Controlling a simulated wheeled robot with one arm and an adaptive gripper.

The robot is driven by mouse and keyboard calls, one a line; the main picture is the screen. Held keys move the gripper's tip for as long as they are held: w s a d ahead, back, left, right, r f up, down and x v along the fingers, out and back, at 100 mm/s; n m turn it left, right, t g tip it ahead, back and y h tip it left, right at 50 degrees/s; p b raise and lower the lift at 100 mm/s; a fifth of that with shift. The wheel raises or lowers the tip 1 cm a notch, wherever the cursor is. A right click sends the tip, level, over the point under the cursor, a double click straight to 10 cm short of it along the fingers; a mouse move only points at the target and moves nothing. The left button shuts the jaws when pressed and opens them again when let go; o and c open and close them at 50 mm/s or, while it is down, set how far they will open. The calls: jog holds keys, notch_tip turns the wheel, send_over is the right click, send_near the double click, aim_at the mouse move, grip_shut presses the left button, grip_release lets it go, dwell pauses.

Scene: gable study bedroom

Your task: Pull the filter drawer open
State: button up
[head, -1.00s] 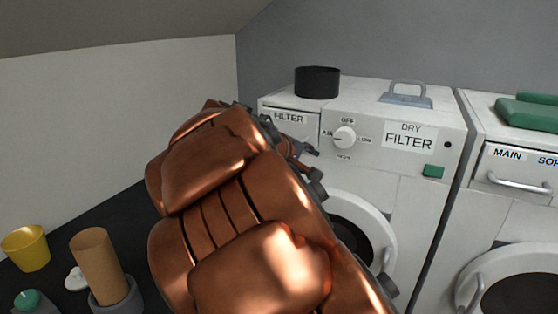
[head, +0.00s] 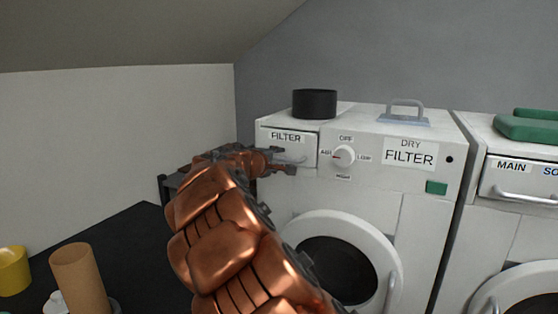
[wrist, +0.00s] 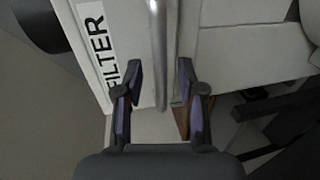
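The filter drawer (head: 306,147) is a white front labelled FILTER at the upper left of the white dryer (head: 411,189). It looks closed. Its pale bar handle (head: 296,158) is partly hidden by my gripper (head: 284,162), which is at the drawer front. In the wrist view, the drawer (wrist: 84,14) has its label on the left, and the metal handle bar (wrist: 158,45) runs between the two fingers of my gripper (wrist: 159,82). The fingers are apart, with gaps on both sides of the bar.
A black round container (head: 314,104) stands on top of the dryer above the drawer. A dial (head: 344,156) is just right of the drawer. A second machine (head: 520,225) stands at the right. A brown cylinder (head: 79,281) and yellow cup (head: 13,270) are at lower left.

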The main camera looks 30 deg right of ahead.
jog(key=shift+w+d+f, duration=0.15)
jog(key=shift+w+d, duration=0.1)
jog(key=shift+d, duration=0.3)
jog(key=shift+c, duration=0.3)
grip_shut()
